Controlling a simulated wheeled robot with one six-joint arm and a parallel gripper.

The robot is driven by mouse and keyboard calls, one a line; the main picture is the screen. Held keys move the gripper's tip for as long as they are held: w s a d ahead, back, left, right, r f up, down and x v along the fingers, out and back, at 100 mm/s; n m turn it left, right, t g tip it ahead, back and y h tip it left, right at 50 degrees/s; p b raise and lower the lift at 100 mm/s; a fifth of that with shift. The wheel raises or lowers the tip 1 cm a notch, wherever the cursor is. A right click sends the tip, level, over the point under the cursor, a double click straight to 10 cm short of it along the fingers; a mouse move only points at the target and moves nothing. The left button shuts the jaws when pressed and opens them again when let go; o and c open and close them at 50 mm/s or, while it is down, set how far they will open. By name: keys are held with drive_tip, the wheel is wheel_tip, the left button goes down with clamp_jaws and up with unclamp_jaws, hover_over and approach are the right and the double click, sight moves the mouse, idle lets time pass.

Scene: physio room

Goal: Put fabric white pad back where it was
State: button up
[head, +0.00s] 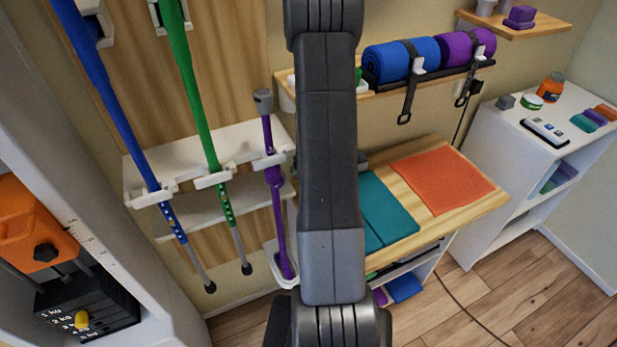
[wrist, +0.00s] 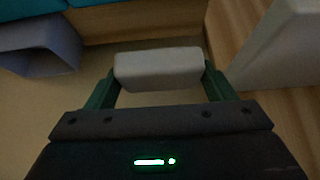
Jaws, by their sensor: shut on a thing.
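The white pad (wrist: 159,69) shows in the wrist view as a pale, rounded block. My gripper (wrist: 159,77) is shut on it, with one green finger at each end of the pad. The pad looks level and is held clear of the surfaces around it. In the head view my arm crosses the middle of the picture, and neither the pad nor my fingertips can be seen there.
A wooden bench (head: 465,199) carries an orange mat (head: 443,180) and a teal mat (head: 388,212). Blue, green and purple poles stand in a white rack (head: 240,138) at left. A white cabinet (head: 510,140) stands at right. The wrist view shows a grey bin (wrist: 40,48).

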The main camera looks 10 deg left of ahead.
wheel_tip(320, 180, down, 6)
drive_tip(key=shift+s+d+r+b, duration=0.1)
drive_tip(key=shift+s+r+b, duration=0.05)
drive_tip(key=shift+b, duration=0.7)
drive_tip(key=shift+w+f, duration=0.2)
drive_tip(key=shift+f, duration=0.15)
drive_tip(key=shift+f, duration=0.15)
drive_tip(key=o, duration=1)
drive_tip(key=shift+c, duration=0.2)
